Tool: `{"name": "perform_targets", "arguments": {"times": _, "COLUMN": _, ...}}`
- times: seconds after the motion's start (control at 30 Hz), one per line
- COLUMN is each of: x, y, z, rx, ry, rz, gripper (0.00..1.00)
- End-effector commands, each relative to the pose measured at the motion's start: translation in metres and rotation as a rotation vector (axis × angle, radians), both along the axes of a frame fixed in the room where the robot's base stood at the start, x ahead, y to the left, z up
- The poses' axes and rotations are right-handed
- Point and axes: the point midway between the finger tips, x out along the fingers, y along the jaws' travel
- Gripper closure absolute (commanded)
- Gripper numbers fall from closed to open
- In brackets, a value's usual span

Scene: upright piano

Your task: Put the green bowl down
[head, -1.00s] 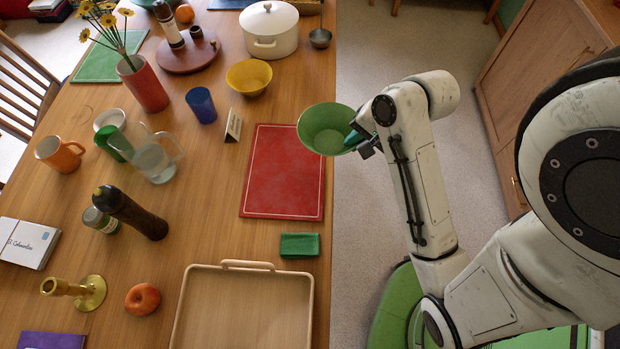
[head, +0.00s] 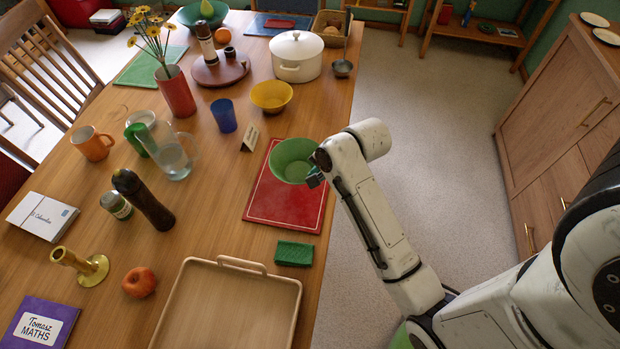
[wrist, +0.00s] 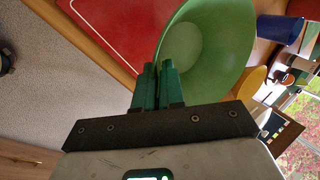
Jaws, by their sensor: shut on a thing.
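The green bowl (head: 291,163) is held by its rim at the end of my arm, over the upper part of the red placemat (head: 284,205) near the table's right edge. My gripper (head: 318,170) is shut on the bowl's right side. In the wrist view the two green fingers (wrist: 158,84) pinch the wall of the bowl (wrist: 205,50), and the red mat (wrist: 115,30) shows beside it. I cannot tell whether the bowl's base touches the mat.
A yellow bowl (head: 271,97), a blue cup (head: 223,116) and a small card (head: 250,138) stand left of and beyond the mat. A green sponge-like block (head: 293,253) and a wooden tray (head: 228,310) lie nearer. The mat's near part is bare.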

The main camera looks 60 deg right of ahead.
Motion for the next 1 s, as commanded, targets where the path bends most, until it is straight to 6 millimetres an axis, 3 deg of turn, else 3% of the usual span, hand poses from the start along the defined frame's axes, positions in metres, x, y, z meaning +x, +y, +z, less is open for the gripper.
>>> {"name": "perform_targets", "arguments": {"times": 0.2, "x": 0.021, "y": -0.005, "z": -0.024, "rx": -0.002, "ry": -0.003, "rz": 0.001, "gripper": 1.0}}
{"name": "perform_targets", "arguments": {"times": 0.37, "x": 0.029, "y": -0.007, "z": -0.033, "rx": -0.002, "ry": -0.004, "rz": 0.001, "gripper": 1.0}}
{"name": "perform_targets", "arguments": {"times": 0.6, "x": 0.029, "y": -0.007, "z": -0.061, "rx": -0.001, "ry": -0.003, "rz": 0.0, "gripper": 1.0}}
{"name": "perform_targets", "arguments": {"times": 1.0, "x": 0.028, "y": -0.007, "z": -0.067, "rx": -0.001, "ry": -0.003, "rz": 0.0, "gripper": 1.0}}
